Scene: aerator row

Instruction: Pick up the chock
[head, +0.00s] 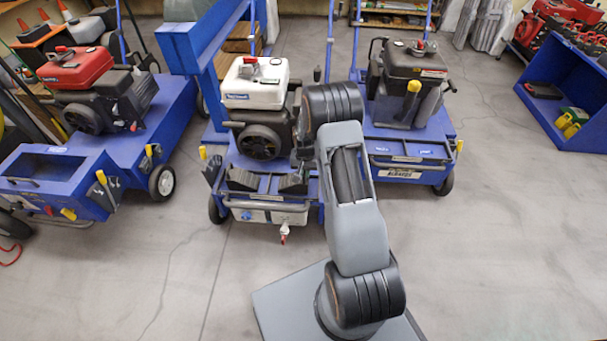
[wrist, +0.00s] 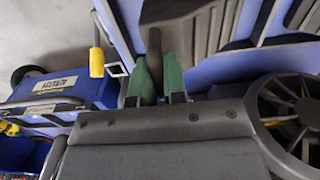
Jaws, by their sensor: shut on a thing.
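A dark grey ribbed chock (wrist: 205,28) lies at the top of the wrist view, on the blue deck of the middle aerator. My gripper (wrist: 158,80) has green fingertips on either side of a narrow dark grey part that appears to belong to this chock. It is shut on that part. In the head view, dark chocks (head: 241,180) sit on the front deck of the middle aerator (head: 268,214). My arm hides most of the gripper there. I cannot tell whether the held chock is clear of the deck.
The middle aerator's white-topped engine (head: 255,83) stands just behind the chocks. A red-topped aerator (head: 78,70) is at left and a black-engined one (head: 412,70) at right. A blue bin (head: 570,120) stands far right.

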